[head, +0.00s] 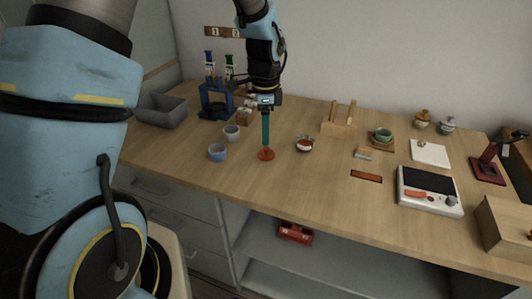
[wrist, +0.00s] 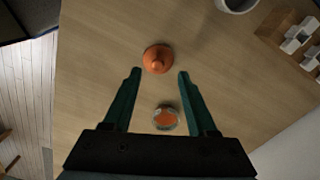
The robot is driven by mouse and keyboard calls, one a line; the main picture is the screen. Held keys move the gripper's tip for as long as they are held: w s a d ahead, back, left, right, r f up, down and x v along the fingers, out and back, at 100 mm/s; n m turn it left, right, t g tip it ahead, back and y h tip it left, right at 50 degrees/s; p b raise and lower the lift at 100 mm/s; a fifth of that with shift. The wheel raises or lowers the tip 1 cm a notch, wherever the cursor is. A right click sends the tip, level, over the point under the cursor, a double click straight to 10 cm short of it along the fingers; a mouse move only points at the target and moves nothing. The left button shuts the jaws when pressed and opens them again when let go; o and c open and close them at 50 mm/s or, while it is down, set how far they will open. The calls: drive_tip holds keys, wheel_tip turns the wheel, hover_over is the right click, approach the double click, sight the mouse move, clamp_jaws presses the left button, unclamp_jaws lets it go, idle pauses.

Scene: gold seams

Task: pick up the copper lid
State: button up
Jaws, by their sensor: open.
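The copper lid (head: 266,155) is a small orange-brown cone with a knob and lies on the wooden table. In the wrist view the lid (wrist: 158,59) shows just beyond the fingertips, centred between them. My gripper (head: 266,143) points straight down over it with teal fingers. The fingertips look close above the lid; I cannot tell the exact gap.
A small bowl with red contents (head: 305,144) stands to the right of the lid; the wrist view shows it too (wrist: 165,118). A blue cup (head: 217,152) and a white cup (head: 232,132) stand to the left. The table in front of the lid is clear.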

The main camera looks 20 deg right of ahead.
sight(266, 148)
drive_tip(key=shift+s+f+p, duration=0.2)
drive_tip(key=shift+f+p, duration=0.8)
drive_tip(key=shift+f, duration=1.7)
clamp_jaws()
